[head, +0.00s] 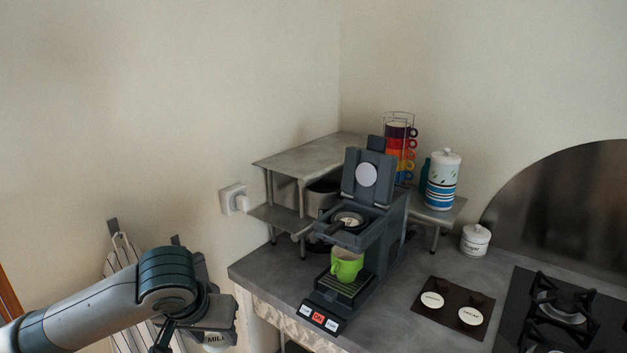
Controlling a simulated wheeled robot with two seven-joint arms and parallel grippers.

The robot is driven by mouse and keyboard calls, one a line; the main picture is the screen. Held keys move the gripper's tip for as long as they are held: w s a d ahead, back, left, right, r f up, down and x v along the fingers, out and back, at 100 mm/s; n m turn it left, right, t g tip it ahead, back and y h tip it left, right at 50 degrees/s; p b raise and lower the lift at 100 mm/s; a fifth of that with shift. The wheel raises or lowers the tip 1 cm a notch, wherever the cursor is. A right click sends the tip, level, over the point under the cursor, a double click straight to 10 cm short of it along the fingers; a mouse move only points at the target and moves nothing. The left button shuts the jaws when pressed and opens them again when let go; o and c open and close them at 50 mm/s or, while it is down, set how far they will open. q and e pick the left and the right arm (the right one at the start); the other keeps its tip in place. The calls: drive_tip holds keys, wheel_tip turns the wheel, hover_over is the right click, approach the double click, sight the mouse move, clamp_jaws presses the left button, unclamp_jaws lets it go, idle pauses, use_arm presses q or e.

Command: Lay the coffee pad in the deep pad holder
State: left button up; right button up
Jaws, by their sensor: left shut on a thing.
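My left gripper (207,327) is low at the left, in front of the counter's left edge. It is shut on a whitish coffee pad (216,339) whose lettering begins "MIL"; the gripper hides part of it. The dark coffee machine (385,240) stands on the counter with its lid (369,175) raised. A round pad holder (347,220) sits in the machine's open top, its handle toward the front; its depth is hard to tell. The gripper is well left of the holder and below it. My right gripper is not in view.
A green cup (346,264) stands under the spout. A dark tray (452,294) holds two labelled round pads. A metal shelf (308,157), cup rack (399,150), striped canister (443,182), sugar jar (475,240) and gas hob (511,320) surround the machine.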

use_arm(q)
drive_tip(key=shift+s+a, duration=0.1)
drive_tip(key=shift+a, duration=0.2)
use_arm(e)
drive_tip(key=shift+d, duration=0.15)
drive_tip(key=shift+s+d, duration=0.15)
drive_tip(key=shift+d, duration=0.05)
